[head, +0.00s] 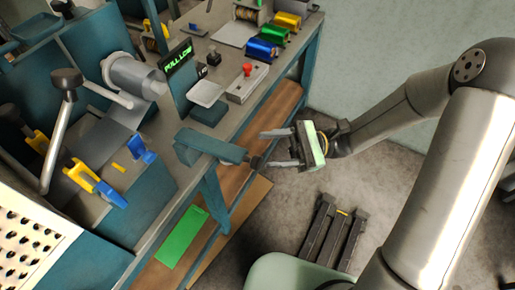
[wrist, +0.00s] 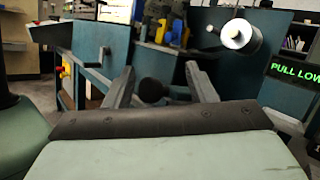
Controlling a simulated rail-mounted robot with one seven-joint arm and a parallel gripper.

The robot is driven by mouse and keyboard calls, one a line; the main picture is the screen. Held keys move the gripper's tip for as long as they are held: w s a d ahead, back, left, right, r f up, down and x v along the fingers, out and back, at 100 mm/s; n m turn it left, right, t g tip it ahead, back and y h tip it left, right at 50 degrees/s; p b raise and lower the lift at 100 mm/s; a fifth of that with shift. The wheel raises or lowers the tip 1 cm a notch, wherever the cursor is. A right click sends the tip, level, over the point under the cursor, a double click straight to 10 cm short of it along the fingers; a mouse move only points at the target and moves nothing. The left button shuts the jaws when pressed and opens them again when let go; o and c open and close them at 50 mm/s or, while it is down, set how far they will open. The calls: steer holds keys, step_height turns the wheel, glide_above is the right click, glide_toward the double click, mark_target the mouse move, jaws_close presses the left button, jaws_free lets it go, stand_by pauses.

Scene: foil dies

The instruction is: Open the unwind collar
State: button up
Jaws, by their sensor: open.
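A teal arm-like part (head: 205,147) sticks out from the bench's front edge and ends in a dark knob (head: 256,162). I cannot tell for sure whether this is the unwind collar. My gripper (head: 265,149) is open, its fingers pointing left at the knob. In the wrist view the round black knob (wrist: 152,90) shows between the two spread fingers; I cannot tell if either finger touches it. A silver roll (head: 133,76) sits on the machine at the upper left, beside a grey lever with a black knob (head: 66,79).
A sign reading "PULL LOW" (head: 176,57) stands on the bench. A box with a red button (head: 247,82) and blue, green and yellow rolls lie beyond it. Yellow and blue clamps (head: 95,185) are at left. Open floor (head: 300,195) lies below my gripper.

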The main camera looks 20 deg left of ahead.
steer(key=v, duration=1.2)
steer(key=shift+w+d, duration=0.1)
steer(key=shift+d, duration=0.05)
